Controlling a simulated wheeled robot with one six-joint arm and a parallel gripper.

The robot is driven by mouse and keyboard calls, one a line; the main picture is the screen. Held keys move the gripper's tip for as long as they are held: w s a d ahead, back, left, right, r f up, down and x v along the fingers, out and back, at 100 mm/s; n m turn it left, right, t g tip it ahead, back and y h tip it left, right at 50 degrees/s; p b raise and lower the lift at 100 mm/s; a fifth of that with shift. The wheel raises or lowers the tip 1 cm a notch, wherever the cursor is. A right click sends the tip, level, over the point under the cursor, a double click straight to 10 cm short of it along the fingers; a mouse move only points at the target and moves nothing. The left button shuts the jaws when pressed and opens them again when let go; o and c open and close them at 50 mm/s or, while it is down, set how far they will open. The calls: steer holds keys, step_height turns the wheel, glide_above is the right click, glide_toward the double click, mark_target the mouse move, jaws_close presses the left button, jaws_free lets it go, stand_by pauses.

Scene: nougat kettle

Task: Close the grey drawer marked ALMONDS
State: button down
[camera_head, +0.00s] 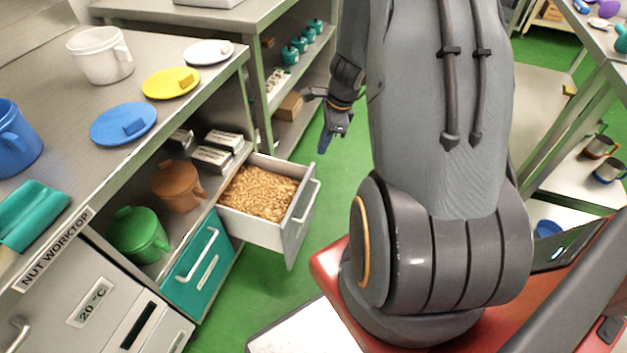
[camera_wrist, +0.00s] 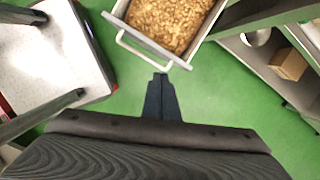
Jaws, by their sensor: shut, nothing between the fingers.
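The grey drawer (camera_head: 297,226) is pulled out from the nut worktop unit and is full of chopped nuts (camera_head: 262,191). Its pale bar handle (camera_head: 305,202) is on the front face; no ALMONDS label can be read from here. In the wrist view the drawer's front (camera_wrist: 175,59) and handle (camera_wrist: 140,48) show at the top, with the nuts (camera_wrist: 168,20) behind. My gripper (camera_head: 324,144) is shut and empty, pointing down beyond the drawer in the head view. In the wrist view my gripper (camera_wrist: 160,78) shows just below the drawer front, apparently apart from it.
A teal drawer (camera_head: 197,268) beside and below the grey one is shut. A shelf unit with a cardboard box (camera_head: 289,106) stands behind my gripper. Green floor (camera_head: 262,280) is clear before the drawer.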

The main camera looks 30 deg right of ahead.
steer(key=d+f+m+b, duration=0.2)
steer(key=d+f+m, duration=0.3)
steer(key=f, duration=0.3)
steer(key=shift+w+a+f+b, duration=0.25)
steer(key=shift+w+a+f, duration=0.55)
steer(key=shift+f, duration=0.8)
steer(key=shift+w+a+f+b, duration=0.3)
steer(key=shift+w+a+f, duration=0.2)
steer(key=shift+w+f, duration=0.8)
steer(key=shift+w+a+f+b, duration=0.25)
steer(key=shift+w+a+f, duration=0.4)
steer(key=shift+f, duration=1.2)
